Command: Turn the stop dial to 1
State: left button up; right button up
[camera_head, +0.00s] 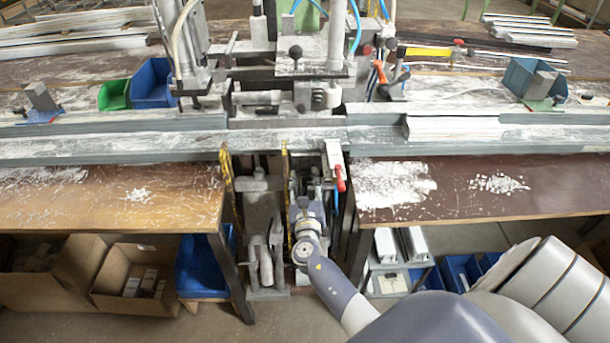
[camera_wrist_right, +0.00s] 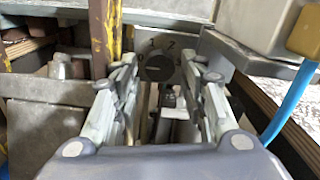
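The stop dial (camera_wrist_right: 158,67) is a small dark round knob in the right wrist view, with the numbers 0, 1 and 2 on the plate around its upper side. I cannot tell for sure which number it points to. My right gripper (camera_wrist_right: 160,80) is open, its two fingers on the left and right of the dial, which shows between the tips. No contact is clear. In the head view the right gripper (camera_head: 306,190) reaches into the gap below the bench rail, and the dial is hidden there. My left gripper is not in view.
The clamp bench rail (camera_head: 160,145) runs across above the gap. Yellow uprights (camera_head: 226,175) and a red-handled lever (camera_head: 340,178) stand close to my right gripper. Wooden tabletops lie on both sides. Cardboard boxes (camera_head: 130,280) and blue bins sit below.

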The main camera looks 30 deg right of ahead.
jog(key=shift+x, duration=0.8)
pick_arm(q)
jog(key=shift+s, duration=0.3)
pick_arm(e)
jog(key=shift+w+d, duration=0.1)
jog(key=shift+w, duration=0.1)
jog(key=c, duration=0.8)
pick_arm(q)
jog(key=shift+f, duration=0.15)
